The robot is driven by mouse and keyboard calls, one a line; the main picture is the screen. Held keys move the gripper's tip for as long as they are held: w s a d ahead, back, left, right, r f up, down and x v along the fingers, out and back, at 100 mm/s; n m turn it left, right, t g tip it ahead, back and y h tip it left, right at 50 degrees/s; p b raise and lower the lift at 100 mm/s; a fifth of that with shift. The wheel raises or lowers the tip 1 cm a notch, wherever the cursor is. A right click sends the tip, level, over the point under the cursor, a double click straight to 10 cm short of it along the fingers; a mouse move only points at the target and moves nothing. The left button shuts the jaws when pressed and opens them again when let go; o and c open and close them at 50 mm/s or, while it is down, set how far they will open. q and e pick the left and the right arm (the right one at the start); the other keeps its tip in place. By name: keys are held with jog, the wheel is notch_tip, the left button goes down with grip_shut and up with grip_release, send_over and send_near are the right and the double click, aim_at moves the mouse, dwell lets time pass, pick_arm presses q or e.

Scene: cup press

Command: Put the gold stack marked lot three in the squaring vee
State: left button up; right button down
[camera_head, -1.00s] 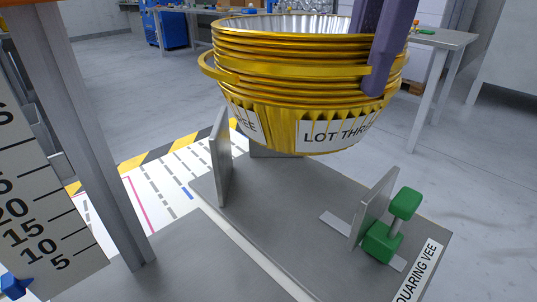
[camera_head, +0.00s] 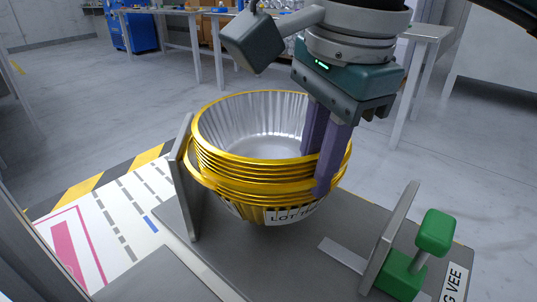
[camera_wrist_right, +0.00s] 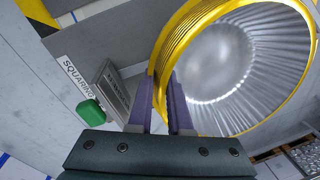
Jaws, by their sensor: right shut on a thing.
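The gold stack (camera_head: 240,185) is a nest of gold-rimmed, pleated cups with a silvery inside; its front label is partly covered and reads "LOT TH…". My right gripper (camera_head: 318,165) is shut on the stack's right wall, one finger inside and one outside. The stack is upright over the squaring vee (camera_head: 290,270), close against its left upright plate (camera_head: 184,180); I cannot tell whether its bottom touches the base. In the right wrist view the stack (camera_wrist_right: 185,35) sits between the fingers (camera_wrist_right: 160,90). My left gripper is not in view.
A short upright plate (camera_head: 388,240) with a green knob (camera_head: 435,232) stands at the vee's right, apart from the stack. A striped, marked mat (camera_head: 110,215) lies at left. Worktables (camera_head: 180,12) stand far behind.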

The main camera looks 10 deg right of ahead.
aim_at(311, 201)
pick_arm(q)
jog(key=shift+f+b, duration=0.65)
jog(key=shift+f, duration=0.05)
pick_arm(e)
jog(key=shift+f, duration=2.4)
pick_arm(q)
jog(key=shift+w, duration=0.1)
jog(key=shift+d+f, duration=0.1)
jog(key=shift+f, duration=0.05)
pick_arm(e)
jog(key=shift+f, duration=0.15)
jog(key=c, duration=0.8)
grip_release()
jog(key=shift+c, duration=0.2)
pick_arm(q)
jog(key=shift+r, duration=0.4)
pick_arm(e)
jog(key=shift+r, duration=0.55)
pick_arm(q)
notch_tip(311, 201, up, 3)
jog(key=p, duration=0.3)
jog(key=shift+p, duration=0.3)
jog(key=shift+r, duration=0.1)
pick_arm(e)
notch_tip(311, 201, up, 11)
jog(key=s, duration=0.1)
jog(key=shift+s+d, duration=0.25)
jog(key=shift+s, duration=0.05)
jog(key=shift+r, duration=0.1)
